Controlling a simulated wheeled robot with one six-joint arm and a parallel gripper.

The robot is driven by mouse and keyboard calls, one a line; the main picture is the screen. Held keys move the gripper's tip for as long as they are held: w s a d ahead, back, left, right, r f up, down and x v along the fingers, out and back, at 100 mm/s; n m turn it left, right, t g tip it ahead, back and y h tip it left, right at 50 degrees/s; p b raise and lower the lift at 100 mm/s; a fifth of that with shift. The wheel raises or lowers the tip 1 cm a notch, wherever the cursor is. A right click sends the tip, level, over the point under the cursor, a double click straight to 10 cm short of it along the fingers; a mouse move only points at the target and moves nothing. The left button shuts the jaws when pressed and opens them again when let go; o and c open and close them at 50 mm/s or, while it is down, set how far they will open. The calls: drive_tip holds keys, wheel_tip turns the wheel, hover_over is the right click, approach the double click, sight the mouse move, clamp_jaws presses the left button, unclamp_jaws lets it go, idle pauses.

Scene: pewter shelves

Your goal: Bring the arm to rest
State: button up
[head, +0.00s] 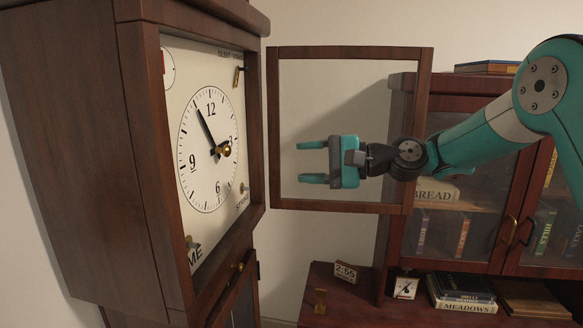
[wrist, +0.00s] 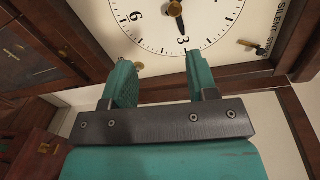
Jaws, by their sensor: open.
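My gripper (head: 313,161) is a teal parallel gripper at the end of my teal and grey arm. Its jaws are apart and nothing is between them. In the head view it points left toward the clock face (head: 227,187), with a clear gap, and lies in front of the open glass door frame (head: 348,52). In the wrist view the two teal fingers (wrist: 154,80) point up toward the clock face (wrist: 225,22), near the numeral 3. The clock hands (head: 207,127) turn on a brass centre knob (head: 225,149).
The tall wooden clock case (head: 75,130) fills the left. A glazed bookcase (head: 480,232) stands at the right behind my arm. A low wooden top (head: 340,308) carries a small card reading 2:55 (head: 345,272). Books (head: 465,290) and a small dial (head: 405,288) are at its right.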

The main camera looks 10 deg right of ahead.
drive_tip(key=s+a+f+n+g+h+b, duration=0.2)
drive_tip(key=s+a+f+n+h+b, duration=0.15)
drive_tip(key=s, duration=0.45)
drive_tip(key=s+d+f+n+g+h+b, duration=0.1)
drive_tip(key=s+d+f+n+h, duration=0.1)
drive_tip(key=s+f, duration=0.3)
drive_tip(key=s+d+f+n+g+h+b, duration=0.1)
drive_tip(key=s+d+f+n+h, duration=0.2)
drive_tip(key=s, duration=0.8)
drive_tip(key=s+d+f+n+g+h+b, duration=0.1)
drive_tip(key=s+d+f+n+h+b, duration=0.1)
drive_tip(key=s+f, duration=0.5)
drive_tip(key=shift+s+d+n+h, duration=0.75)
drive_tip(key=shift+s+d+n, duration=0.1)
drive_tip(key=shift+d, duration=0.2)
drive_tip(key=shift+r, duration=0.1)
drive_tip(key=shift+o, duration=0.5)
